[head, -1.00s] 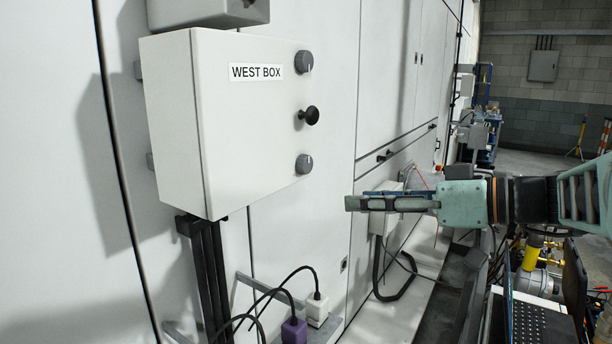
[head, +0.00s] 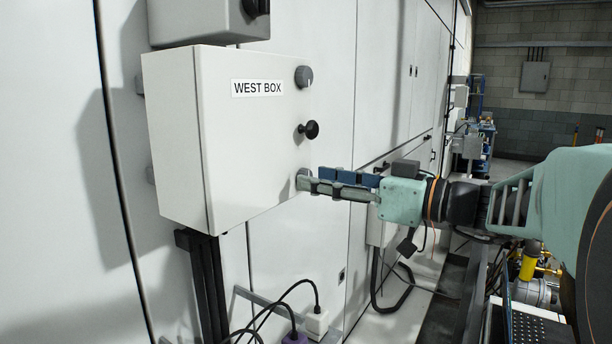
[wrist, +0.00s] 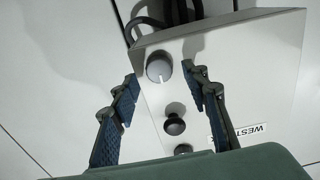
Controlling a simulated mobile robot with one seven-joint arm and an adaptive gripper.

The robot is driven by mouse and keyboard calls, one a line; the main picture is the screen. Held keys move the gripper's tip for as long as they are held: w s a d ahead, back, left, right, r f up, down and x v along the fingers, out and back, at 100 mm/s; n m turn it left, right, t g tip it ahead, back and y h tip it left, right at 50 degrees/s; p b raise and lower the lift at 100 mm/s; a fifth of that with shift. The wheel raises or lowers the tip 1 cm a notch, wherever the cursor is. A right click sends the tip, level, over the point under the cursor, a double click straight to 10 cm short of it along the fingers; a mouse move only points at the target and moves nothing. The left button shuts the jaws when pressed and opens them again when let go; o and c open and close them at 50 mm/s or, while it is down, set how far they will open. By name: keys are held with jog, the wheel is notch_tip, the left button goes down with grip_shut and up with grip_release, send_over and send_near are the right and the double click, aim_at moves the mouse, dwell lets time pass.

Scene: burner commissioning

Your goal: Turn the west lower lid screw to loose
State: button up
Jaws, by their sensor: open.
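The west box (head: 205,150) is a white cabinet labelled WEST BOX. In the wrist view the lower lid screw (wrist: 157,69) shows a light pointer mark and sits between my two fingertips. My gripper (head: 308,180) is open, reaching the box front from the right. In the wrist view my gripper (wrist: 163,84) has a finger on each side of the screw, with a visible gap on both sides. Whether any finger touches it is unclear.
A black knob (head: 309,130) stands out from the lid above the lower screw, with the upper lid screw (head: 304,76) above it. Cables and plugs (head: 316,322) hang below the box. Another grey box (head: 205,22) sits above.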

jog(key=shift+w+a, duration=0.4)
jog(key=shift+a, duration=0.15)
jog(key=c, duration=1.1)
jog(key=shift+c, duration=0.2)
